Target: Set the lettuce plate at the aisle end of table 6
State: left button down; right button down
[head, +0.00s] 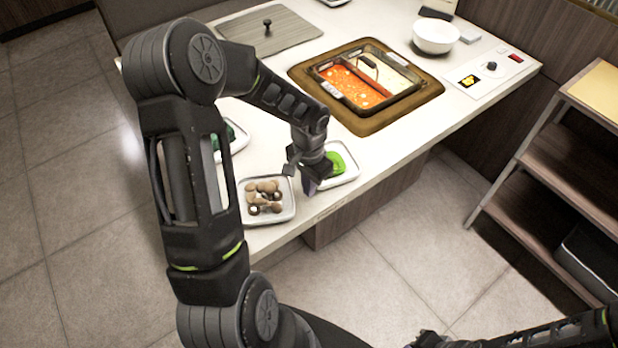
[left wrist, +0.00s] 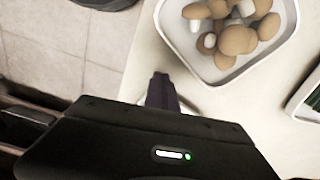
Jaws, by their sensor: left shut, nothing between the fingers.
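A white plate (head: 350,177) with bright green leaves (head: 337,162), which looks like the lettuce plate, sits near the table's front edge in the head view. My left gripper (head: 314,186) points down at the plate's left side, shut and empty, and covers part of it. I cannot tell whether it touches the rim. In the left wrist view its dark fingers (left wrist: 162,92) are together, with a bit of pale rim behind them. Part of my right arm shows at the bottom right of the head view; its gripper (head: 430,340) is cut off by the frame's edge.
A plate of mushrooms (head: 288,213) stands just left of the lettuce plate. A plate with dark greens (head: 238,146) is partly behind my left arm. A two-part hotpot (head: 362,84) is set in the table (head: 440,105). A shelf cart (head: 560,170) stands at right.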

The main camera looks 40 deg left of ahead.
pick_arm(q)
jog(key=shift+w, duration=0.1)
pick_arm(e)
jog(key=shift+f, duration=0.1)
pick_arm(q)
jog(key=shift+w+d+f+b, duration=0.15)
jog(key=shift+w+b, duration=0.4)
jog(key=shift+w, duration=0.65)
pick_arm(e)
jog(key=shift+f, duration=0.35)
pick_arm(q)
jog(key=shift+r, duration=0.2)
pick_arm(e)
jog(key=shift+r, duration=0.1)
